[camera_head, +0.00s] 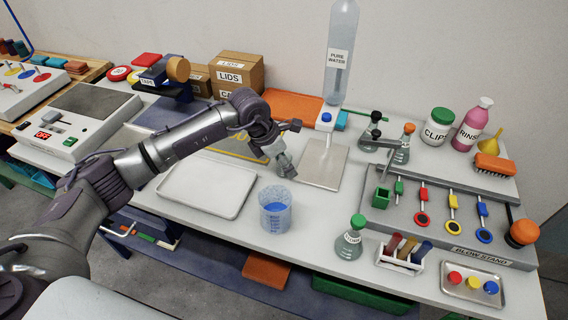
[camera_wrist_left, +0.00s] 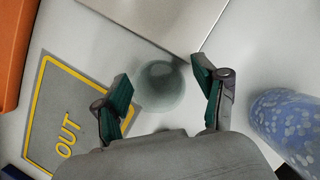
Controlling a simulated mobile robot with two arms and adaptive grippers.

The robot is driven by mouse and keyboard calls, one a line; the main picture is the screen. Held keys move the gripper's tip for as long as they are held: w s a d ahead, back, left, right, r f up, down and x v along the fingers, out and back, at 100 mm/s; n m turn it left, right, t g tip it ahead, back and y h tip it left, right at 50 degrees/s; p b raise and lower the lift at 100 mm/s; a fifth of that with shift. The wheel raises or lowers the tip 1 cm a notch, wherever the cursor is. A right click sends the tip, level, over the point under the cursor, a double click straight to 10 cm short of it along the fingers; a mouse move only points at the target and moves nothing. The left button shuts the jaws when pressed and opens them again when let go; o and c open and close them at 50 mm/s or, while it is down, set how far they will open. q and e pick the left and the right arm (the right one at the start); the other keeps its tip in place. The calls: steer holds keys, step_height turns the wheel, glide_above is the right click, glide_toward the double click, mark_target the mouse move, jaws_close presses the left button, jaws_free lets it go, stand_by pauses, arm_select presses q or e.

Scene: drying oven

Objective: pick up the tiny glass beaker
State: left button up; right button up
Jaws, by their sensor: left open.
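The tiny glass beaker (camera_wrist_left: 160,86) is clear and round in the left wrist view, seen from above on the pale bench top. It lies between the two green-padded fingers of my left gripper (camera_wrist_left: 166,84), which are spread apart. A gap shows on each side of the glass, and I see no contact. In the head view, my left gripper (camera_head: 286,168) points down over the bench between the white tray and the metal stand plate. I cannot make out the tiny beaker there; the gripper likely hides it. My right gripper is in neither view.
The yellow-bordered OUT mat (camera_wrist_left: 72,120) lies beside the tiny beaker. A green-stoppered flask (camera_head: 349,243) stands at the front.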

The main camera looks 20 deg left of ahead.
arm_select(q)
steer(key=c, duration=1.2)
steer(key=shift+o, duration=0.2)
steer(key=shift+r, duration=0.1)
